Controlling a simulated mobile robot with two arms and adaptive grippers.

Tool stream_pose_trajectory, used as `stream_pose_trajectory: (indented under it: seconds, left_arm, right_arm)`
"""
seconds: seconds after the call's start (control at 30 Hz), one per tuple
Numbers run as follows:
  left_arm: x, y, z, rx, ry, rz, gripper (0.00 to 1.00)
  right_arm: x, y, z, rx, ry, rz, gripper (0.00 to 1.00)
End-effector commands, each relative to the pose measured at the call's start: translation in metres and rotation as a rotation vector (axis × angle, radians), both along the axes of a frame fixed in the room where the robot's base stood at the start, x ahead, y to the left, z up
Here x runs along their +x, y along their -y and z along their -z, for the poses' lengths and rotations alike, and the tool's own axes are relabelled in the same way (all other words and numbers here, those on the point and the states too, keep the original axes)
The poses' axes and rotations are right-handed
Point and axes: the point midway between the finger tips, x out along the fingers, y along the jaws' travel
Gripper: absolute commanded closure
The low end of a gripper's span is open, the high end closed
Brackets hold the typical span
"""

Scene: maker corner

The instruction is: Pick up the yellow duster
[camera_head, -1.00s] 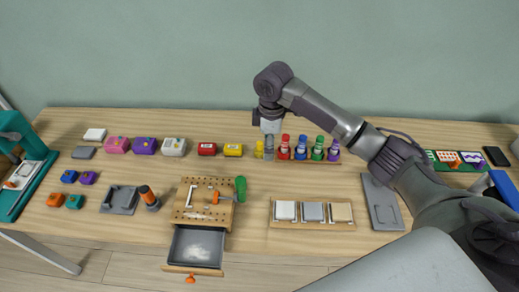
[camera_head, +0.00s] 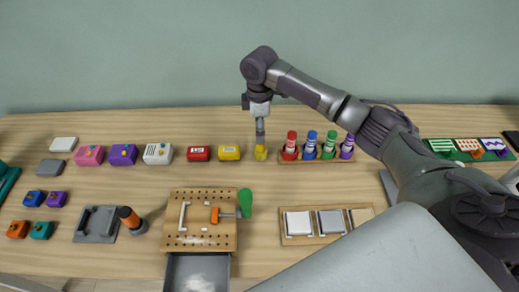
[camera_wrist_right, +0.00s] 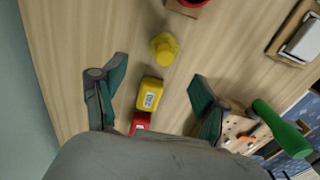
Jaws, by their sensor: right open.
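A small upright yellow piece (camera_head: 261,152), which I take for the yellow duster, stands on the table just left of the bottle rack. In the right wrist view it appears from above as a knobby yellow shape (camera_wrist_right: 164,47). A yellow labelled block (camera_head: 229,152) lies to its left and also shows in the right wrist view (camera_wrist_right: 150,93). My right gripper (camera_head: 260,138) points down over the upright yellow piece and hides its upper part. In the right wrist view its two fingers (camera_wrist_right: 158,76) are spread apart with nothing held between them. My left gripper is out of view.
A rack (camera_head: 315,161) of coloured bottles stands close on the right. A red block (camera_head: 199,153) lies on the left. A pegboard (camera_head: 203,240) with a green-handled tool (camera_head: 244,202) is in front. Bare wood lies between them.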

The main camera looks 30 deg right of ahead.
Motion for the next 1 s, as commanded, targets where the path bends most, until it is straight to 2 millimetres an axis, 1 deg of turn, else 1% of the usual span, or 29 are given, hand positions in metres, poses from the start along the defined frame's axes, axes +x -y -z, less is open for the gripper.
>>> stream_pose_trajectory:
  seconds: [0.03,0.1,0.23,0.37,0.53,0.6,0.7,0.8,0.97,1.0]
  left_arm:
    - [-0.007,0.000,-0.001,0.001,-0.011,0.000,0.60]
    - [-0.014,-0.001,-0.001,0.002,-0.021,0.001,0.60]
    - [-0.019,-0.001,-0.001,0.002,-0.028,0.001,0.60]
    - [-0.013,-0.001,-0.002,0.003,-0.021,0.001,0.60]
    - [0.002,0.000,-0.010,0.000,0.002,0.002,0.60]
    - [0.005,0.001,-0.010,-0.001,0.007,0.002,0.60]
    - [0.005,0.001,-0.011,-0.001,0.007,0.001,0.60]
    - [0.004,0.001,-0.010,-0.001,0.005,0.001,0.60]
    - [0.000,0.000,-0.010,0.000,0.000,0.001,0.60]
    - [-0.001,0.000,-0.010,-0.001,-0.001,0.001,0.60]
  right_arm:
    - [-0.001,0.000,0.010,-0.001,-0.004,0.001,0.27]
    - [-0.001,0.000,0.022,-0.001,-0.003,0.001,0.27]
    - [0.000,0.000,0.036,0.000,-0.001,0.000,0.27]
    - [-0.001,0.000,0.043,0.000,0.000,-0.001,0.27]
    - [-0.008,0.001,0.066,-0.002,-0.003,0.000,0.27]
    - [-0.008,0.001,0.077,0.000,-0.001,0.000,0.27]
    - [-0.008,0.001,0.088,0.000,0.001,0.001,0.27]
    - [-0.008,0.001,0.092,-0.001,0.000,0.001,0.27]
    - [-0.008,0.001,0.092,-0.001,0.002,0.000,0.27]
    - [-0.008,0.001,0.092,-0.001,0.002,0.000,0.29]
